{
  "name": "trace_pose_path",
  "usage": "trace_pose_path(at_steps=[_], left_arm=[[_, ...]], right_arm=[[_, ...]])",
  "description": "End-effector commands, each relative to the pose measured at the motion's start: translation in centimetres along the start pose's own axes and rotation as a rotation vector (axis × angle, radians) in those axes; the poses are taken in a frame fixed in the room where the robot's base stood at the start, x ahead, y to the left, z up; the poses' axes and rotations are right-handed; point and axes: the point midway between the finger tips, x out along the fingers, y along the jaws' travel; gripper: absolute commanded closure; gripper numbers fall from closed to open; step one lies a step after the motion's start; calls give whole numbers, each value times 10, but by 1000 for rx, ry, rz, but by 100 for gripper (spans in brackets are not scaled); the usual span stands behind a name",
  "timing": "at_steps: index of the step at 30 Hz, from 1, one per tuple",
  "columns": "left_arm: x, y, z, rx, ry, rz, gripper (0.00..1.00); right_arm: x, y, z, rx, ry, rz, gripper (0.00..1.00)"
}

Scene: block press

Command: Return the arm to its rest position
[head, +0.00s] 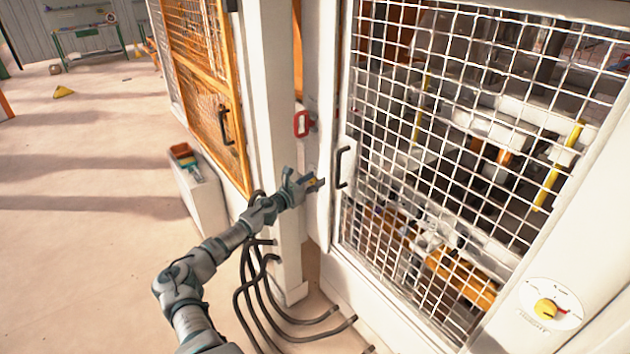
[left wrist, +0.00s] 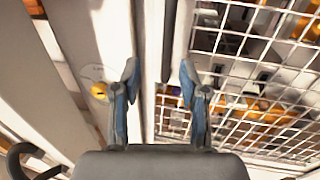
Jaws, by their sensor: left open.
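My left arm (head: 230,240) reaches up and to the right from the bottom of the head view. Its gripper (head: 318,182) is beside the white post and just left of the black handle (head: 343,167) on the mesh door (head: 440,130). In the left wrist view the two fingers (left wrist: 160,82) are spread apart with nothing between them. The white frame and the mesh lie beyond them. A gap shows between the gripper and the handle in the head view, though its depth is hard to judge. My right gripper is not in view.
A red padlock-like part (head: 303,124) hangs on the post above the gripper. A yellow knob on a white dial (head: 551,308) sits at lower right. Black cables (head: 262,290) run down beside the arm. A white box (head: 200,190) stands to the left. Open floor (head: 80,230) lies further left.

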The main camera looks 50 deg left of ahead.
Motion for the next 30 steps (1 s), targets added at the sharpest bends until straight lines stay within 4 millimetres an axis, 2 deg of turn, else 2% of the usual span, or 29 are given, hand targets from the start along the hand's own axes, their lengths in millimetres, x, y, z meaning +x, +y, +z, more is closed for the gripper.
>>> trace_pose_path(at_steps=[10, 12, 14, 17, 20, 21, 23, 24, 26, 27, 29, 30], left_arm=[[0, 0, -1, -3, 1, 1, 57], [-2, 5, -10, -28, 10, 13, 57], [-7, 13, -28, -79, 26, 37, 57], [-22, 34, -82, -231, 71, 106, 57], [-46, 53, -158, -438, 128, 208, 57], [-58, 58, -189, -525, 149, 251, 57], [-78, 63, -236, -650, 180, 319, 57], [-91, 63, -268, -731, 200, 364, 57], [-114, 61, -314, -850, 227, 434, 57], [-129, 57, -344, -926, 244, 482, 57], [-154, 48, -388, -1039, 269, 555, 57], [-171, 40, -416, -1110, 284, 606, 57]], right_arm=[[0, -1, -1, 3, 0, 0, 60], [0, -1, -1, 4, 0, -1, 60], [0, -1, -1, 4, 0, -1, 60], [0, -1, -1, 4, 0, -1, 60], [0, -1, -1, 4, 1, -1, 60], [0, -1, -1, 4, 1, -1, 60], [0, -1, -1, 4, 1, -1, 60], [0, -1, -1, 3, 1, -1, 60], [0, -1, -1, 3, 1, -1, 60], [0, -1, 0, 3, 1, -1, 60], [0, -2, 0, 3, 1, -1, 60], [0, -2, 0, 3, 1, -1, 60]])
